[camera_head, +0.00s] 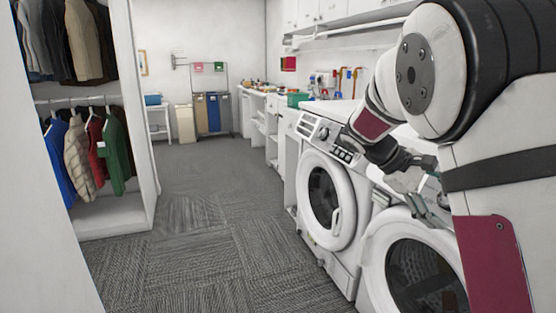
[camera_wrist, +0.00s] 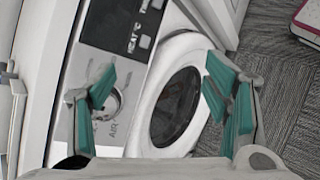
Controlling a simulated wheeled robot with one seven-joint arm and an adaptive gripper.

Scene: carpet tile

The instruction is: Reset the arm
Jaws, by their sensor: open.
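My arm reaches in from the right of the head view, bent in front of two white front-loading machines. My gripper (camera_wrist: 160,95) is open and empty, with its teal finger pads spread wide apart in the wrist view. In the head view the gripper (camera_head: 425,200) is partly hidden by my arm and hangs close to the nearer machine (camera_head: 372,262). The wrist view looks down on a grey control panel (camera_wrist: 112,60) with a dial (camera_wrist: 106,103) and a round door (camera_wrist: 177,107) between the fingers. I cannot tell whether the fingers touch the panel.
The farther machine (camera_head: 342,170) stands beside the nearer one, both doors shut. A counter (camera_head: 258,108) with small items runs along the right wall. An open wardrobe (camera_head: 112,212) with hanging clothes stands at left. The grey carpet (camera_head: 205,215) between is clear. Bins (camera_head: 208,113) stand at the back.

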